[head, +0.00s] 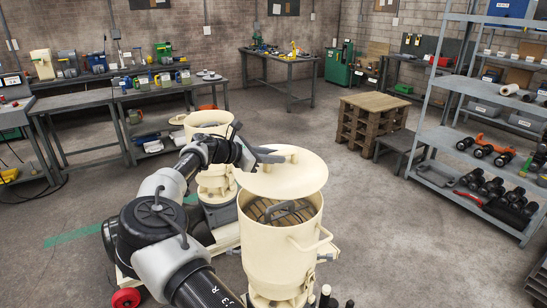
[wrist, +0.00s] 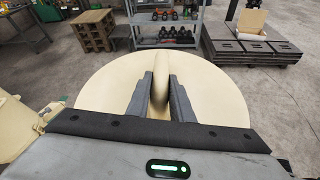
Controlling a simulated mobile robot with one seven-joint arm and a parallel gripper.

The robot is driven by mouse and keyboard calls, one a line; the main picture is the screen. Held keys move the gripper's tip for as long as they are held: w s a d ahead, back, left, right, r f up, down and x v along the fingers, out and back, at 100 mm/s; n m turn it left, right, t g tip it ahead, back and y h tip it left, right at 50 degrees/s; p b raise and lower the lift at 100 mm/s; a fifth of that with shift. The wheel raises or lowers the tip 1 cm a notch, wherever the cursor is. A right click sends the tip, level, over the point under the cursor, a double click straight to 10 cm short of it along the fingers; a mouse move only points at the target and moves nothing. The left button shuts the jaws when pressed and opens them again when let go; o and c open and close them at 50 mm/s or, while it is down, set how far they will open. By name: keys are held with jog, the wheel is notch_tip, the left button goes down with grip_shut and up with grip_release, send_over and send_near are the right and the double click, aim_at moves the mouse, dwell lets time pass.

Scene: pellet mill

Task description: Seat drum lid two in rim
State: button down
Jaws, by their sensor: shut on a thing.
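A round cream lid (head: 300,179) with an upright handle is held over the back part of the near cream drum (head: 275,242). My gripper (head: 287,155) is shut on the lid's handle. In the wrist view, the two dark fingers of my gripper (wrist: 161,88) flank the handle, and the lid (wrist: 215,100) spreads out below them. The front of the drum's mouth is uncovered, showing dark parts inside. The lid looks nearly level and off centre towards the back. Its exact gap to the rim cannot be told. No number shows on the lid.
A second cream drum (head: 207,122) stands behind, partly hidden by my arm. The near drum has a side handle (head: 312,241). Metal shelving (head: 452,180) stands at the right and workbenches at the left. Open floor lies between the drum and the wooden pallets (head: 372,118).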

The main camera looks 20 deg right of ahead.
aim_at(268, 173)
jog(key=shift+s+r, duration=0.1)
jog(key=shift+r, duration=0.15)
jog(key=shift+a+g, duration=0.2)
jog(key=shift+g, duration=0.1)
jog(key=shift+f+b, duration=1.35)
jog(key=shift+f, duration=2.1)
jog(key=shift+f, duration=0.15)
jog(key=shift+f, duration=0.3)
jog(key=shift+f+b, duration=0.35)
jog(key=shift+f, duration=0.25)
jog(key=shift+f, duration=0.25)
